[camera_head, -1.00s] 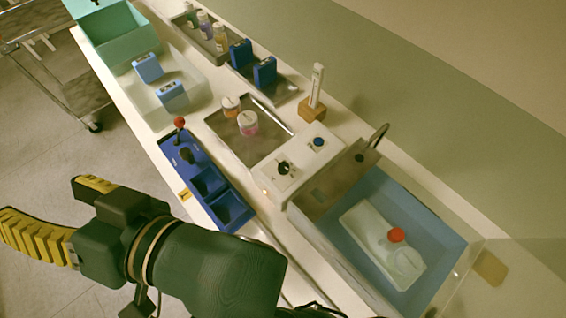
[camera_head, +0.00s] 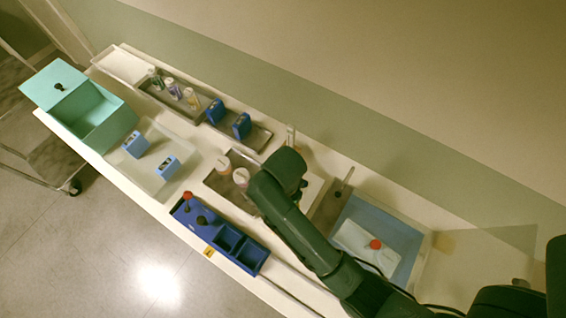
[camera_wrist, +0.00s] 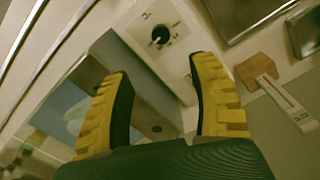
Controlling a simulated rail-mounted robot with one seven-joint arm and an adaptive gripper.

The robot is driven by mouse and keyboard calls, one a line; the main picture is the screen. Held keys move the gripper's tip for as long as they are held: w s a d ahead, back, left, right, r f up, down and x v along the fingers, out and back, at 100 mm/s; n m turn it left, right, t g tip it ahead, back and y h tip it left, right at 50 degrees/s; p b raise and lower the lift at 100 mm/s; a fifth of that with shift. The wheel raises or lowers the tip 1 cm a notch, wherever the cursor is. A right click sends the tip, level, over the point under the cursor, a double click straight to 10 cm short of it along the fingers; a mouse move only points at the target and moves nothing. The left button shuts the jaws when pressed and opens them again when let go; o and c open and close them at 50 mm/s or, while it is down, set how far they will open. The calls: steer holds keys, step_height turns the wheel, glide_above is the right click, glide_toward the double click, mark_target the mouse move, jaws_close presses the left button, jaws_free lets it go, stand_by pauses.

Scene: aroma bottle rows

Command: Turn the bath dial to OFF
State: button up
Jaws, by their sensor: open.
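The bath dial (camera_wrist: 161,35) is a black round knob with a pale pointer mark on a white control panel (camera_wrist: 178,62), in the upper middle of the wrist view. Its label text is too blurred to read. My gripper (camera_wrist: 160,75), with yellow ribbed fingers, is open and empty. The dial lies ahead of the fingertips, roughly between their lines, and no finger touches it. In the head view my arm hides the dial and most of the panel. The bath (camera_head: 408,242) is a blue-lined basin right of my arm, with a white red-capped piece in it.
A wooden block with a white thermometer-like stick (camera_wrist: 262,70) stands right of the panel in the wrist view. In the head view, a blue organiser (camera_head: 218,235) with a red-topped stick, jars (camera_head: 241,177) and a teal box (camera_head: 100,112) stand to the left.

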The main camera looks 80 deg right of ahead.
step_height(320, 180, down, 14)
steer(key=shift+f+b, duration=0.1)
steer(key=shift+b, duration=0.2)
jaws_close()
